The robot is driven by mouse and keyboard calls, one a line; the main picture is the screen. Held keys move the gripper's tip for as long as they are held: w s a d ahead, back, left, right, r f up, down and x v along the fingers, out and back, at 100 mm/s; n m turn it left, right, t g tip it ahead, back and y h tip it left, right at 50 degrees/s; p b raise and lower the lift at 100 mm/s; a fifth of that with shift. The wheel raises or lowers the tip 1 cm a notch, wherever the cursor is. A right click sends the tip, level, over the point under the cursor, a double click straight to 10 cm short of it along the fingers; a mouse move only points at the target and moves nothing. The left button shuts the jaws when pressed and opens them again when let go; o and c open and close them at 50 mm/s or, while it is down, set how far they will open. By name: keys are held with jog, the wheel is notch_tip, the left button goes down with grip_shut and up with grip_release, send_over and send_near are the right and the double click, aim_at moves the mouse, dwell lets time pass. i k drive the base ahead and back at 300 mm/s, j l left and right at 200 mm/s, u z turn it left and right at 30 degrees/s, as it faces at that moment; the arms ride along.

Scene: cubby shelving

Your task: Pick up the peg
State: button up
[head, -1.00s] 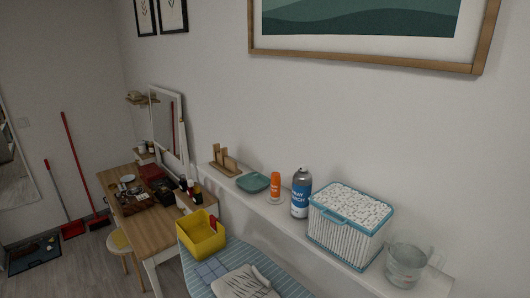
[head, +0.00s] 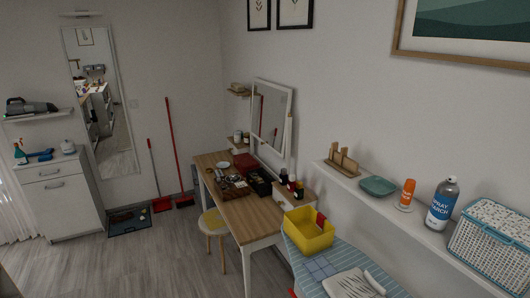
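I cannot make out a peg for certain in the head view. A yellow open box (head: 303,239) stands on the far end of the striped ironing board (head: 325,272). A small red thing (head: 321,220) shows at the box's inner right side, too small to identify. The rest of the box's contents cannot be told. My gripper is not in view.
A white wall shelf (head: 405,215) holds a wooden rack (head: 343,163), a teal dish (head: 378,186), an orange bottle (head: 407,193), a spray can (head: 441,204) and a lidded basket (head: 492,246). A cluttered wooden table (head: 246,208) and stool (head: 213,223) stand beyond.

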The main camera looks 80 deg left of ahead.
aim_at(343, 151)
jog(key=j+u, duration=0.25)
jog(key=j, duration=0.2)
jog(key=j+u, duration=0.25)
jog(key=j, duration=0.25)
jog(key=i+j+u, duration=0.25)
jog(key=j, duration=0.15)
jog(key=j+u, duration=0.25)
jog(key=j, duration=0.25)
jog(key=i, duration=0.05)
